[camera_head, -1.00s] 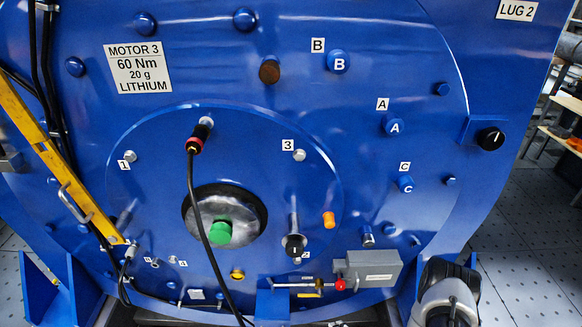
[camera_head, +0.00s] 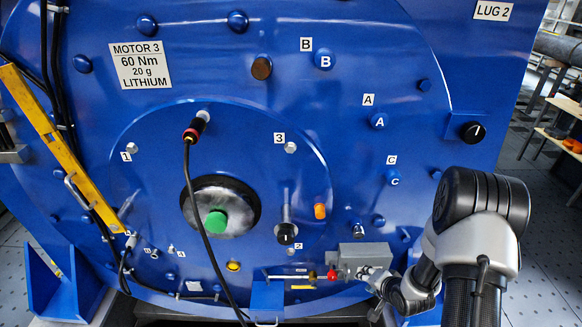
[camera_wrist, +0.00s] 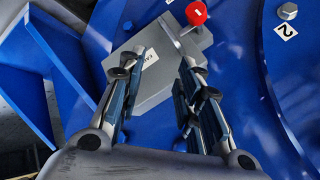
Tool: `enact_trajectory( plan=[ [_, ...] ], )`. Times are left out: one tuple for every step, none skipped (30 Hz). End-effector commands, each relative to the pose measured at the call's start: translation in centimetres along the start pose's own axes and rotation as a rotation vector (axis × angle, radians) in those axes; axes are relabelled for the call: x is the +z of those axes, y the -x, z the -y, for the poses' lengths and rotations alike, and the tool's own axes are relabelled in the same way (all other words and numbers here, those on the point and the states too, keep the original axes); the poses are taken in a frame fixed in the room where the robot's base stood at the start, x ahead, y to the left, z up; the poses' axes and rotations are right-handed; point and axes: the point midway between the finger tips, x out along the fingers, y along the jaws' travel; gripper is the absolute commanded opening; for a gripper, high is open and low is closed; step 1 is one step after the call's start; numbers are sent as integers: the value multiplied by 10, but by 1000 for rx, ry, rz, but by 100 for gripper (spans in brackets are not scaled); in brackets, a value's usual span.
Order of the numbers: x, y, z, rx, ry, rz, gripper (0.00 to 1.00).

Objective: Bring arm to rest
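My arm (camera_head: 470,225) stands at the lower right in the head view, bent toward the motor. My gripper (camera_wrist: 158,68) shows in the wrist view with its two fingers apart and nothing between them. In the head view my gripper (camera_head: 368,276) is small, in front of the grey box (camera_head: 362,252) on the lower right of the blue motor face. The grey box also shows beyond the fingers in the wrist view (camera_wrist: 150,88). Whether the fingertips touch it I cannot tell.
The red knob (camera_head: 332,275) is left of the grey box. A black cable (camera_head: 205,215) hangs from an upper plug across the motor face (camera_head: 290,90). A yellow bar (camera_head: 60,145) leans at left. Shelving (camera_head: 560,120) stands beyond the motor at right.

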Motion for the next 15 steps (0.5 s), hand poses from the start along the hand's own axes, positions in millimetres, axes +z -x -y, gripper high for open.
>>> enact_trajectory(
  plan=[
    [-18, 19, 18, 27, 60, -21, 32],
    [-25, 29, 25, 48, 90, -28, 32],
    [-34, 43, 35, 75, 131, -36, 32],
    [-41, 55, 42, 95, 159, -42, 32],
    [-46, 66, 49, 113, 187, -47, 32],
    [-52, 82, 57, 139, 221, -52, 32],
    [-56, 95, 64, 156, 246, -55, 32],
    [-58, 108, 70, 174, 270, -57, 32],
    [-62, 125, 78, 195, 301, -59, 32],
    [-63, 138, 84, 212, 322, -58, 32],
    [-63, 152, 90, 225, 343, -58, 32],
    [-63, 170, 96, 244, 371, -56, 32],
    [-62, 183, 101, 257, 389, -52, 32],
    [-60, 197, 106, 269, 409, -48, 32],
    [-57, 215, 111, 283, 433, -42, 32]
  ],
)
